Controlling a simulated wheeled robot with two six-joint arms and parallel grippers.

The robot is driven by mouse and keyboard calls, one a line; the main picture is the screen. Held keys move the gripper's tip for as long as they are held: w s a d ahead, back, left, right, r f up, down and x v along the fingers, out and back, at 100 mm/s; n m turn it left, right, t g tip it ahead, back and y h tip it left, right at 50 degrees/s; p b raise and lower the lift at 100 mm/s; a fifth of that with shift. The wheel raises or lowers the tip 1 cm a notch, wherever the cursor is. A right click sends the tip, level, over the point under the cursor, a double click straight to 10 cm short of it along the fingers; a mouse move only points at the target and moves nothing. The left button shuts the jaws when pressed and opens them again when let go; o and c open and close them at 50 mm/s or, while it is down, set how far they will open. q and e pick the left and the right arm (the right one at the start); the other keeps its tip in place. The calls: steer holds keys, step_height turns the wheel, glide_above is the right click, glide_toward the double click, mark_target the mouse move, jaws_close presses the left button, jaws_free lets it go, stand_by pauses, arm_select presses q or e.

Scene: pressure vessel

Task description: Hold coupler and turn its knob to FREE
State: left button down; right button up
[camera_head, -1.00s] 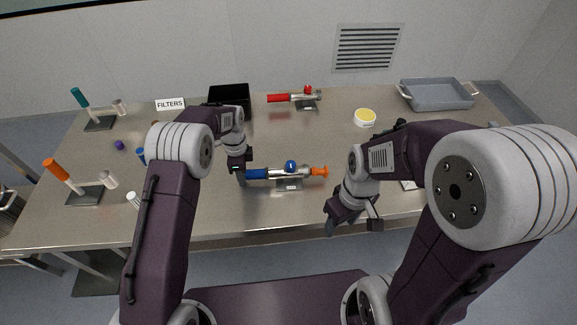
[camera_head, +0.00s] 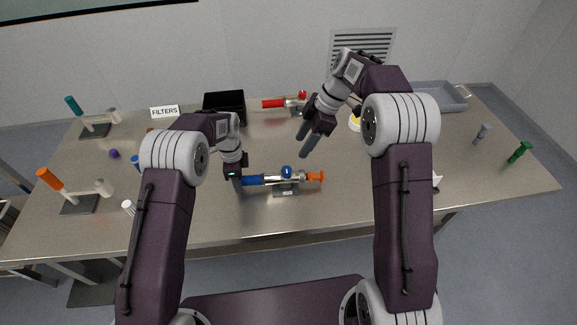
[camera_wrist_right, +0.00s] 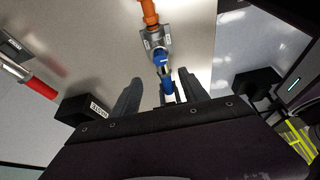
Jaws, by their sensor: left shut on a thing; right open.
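The coupler stands near the middle of the table, with a silver body (camera_head: 298,176), a blue handle (camera_head: 254,180) on the left and an orange end (camera_head: 316,176) on the right. Its round blue knob (camera_head: 287,170) is on top; its marking is too small to read. My left gripper (camera_head: 238,183) is shut on the blue handle's left end. My right gripper (camera_head: 301,147) is open and empty, above and behind the coupler, apart from it. In the right wrist view the silver body (camera_wrist_right: 155,39) and blue knob (camera_wrist_right: 162,58) show ahead, beyond the open fingers.
A red-handled coupler (camera_head: 274,104) lies behind, partly hidden by my right arm. A black box (camera_head: 224,103) and FILTERS sign (camera_head: 164,112) stand at the back. A grey tray (camera_head: 440,97) is at back right.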

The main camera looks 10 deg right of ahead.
mark_target(287, 169)
steer(key=x, duration=1.1)
steer(key=shift+a+f, duration=0.1)
steer(key=shift+f, duration=0.2)
jaws_close()
